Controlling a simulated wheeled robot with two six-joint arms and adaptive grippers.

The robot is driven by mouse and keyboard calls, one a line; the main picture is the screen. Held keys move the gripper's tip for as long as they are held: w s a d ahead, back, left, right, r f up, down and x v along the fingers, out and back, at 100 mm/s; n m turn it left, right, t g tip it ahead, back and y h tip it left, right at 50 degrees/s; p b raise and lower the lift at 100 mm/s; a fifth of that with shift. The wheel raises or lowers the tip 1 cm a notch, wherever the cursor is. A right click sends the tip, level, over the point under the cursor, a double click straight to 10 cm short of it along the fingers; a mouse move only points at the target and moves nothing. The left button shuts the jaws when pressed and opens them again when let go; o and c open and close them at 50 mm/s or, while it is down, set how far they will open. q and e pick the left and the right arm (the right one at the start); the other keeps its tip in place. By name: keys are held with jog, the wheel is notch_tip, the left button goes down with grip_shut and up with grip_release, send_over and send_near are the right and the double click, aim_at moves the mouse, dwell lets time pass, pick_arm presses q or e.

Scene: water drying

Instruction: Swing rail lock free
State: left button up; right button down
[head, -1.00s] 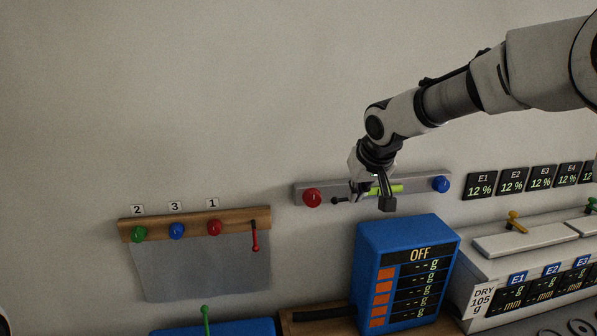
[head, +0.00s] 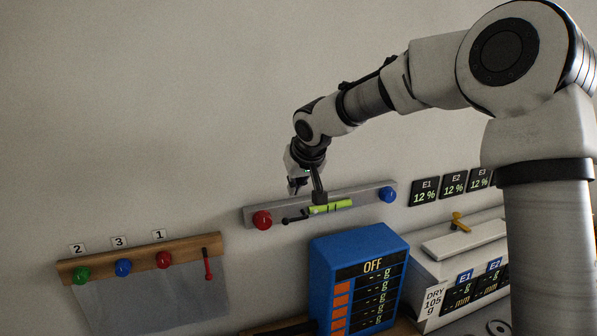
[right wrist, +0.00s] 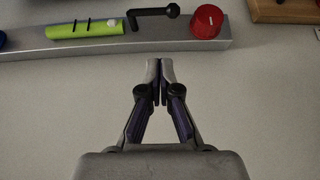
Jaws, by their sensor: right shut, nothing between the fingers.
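A grey rail (head: 366,196) on the wall carries a red knob (head: 262,220), a blue knob (head: 387,194) and a bright green cylinder (head: 331,206). A black bent handle with a ball end (head: 296,218) projects from the cylinder towards the red knob. In the right wrist view the handle (right wrist: 155,12) lies beside the green cylinder (right wrist: 85,28) and points to the red knob (right wrist: 207,21). My right gripper (head: 318,197) is at the rail in the head view. In the right wrist view its closed, empty fingertips (right wrist: 160,65) are apart from the handle, over bare wall.
Lower left, a wooden rail (head: 135,262) holds green, blue and red knobs and a red lever (head: 207,265) above a grey panel. A blue display box reading OFF (head: 352,260) stands below the grey rail. A white unit (head: 462,245) stands right of it. The upper-left wall is clear.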

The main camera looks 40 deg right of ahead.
aim_at(296, 219)
jog(key=p+x, duration=0.1)
jog(key=x, duration=0.2)
jog(key=shift+w+f, duration=0.1)
jog(key=shift+f, duration=0.25)
jog(key=f, duration=0.2)
jog(key=shift+s+f, duration=0.25)
jog(key=shift+f, duration=0.15)
jog(key=shift+s+f, duration=0.2)
jog(key=shift+f, duration=0.15)
jog(key=shift+a, duration=0.1)
jog(key=shift+w+f, duration=0.1)
jog(key=shift+w, duration=0.05)
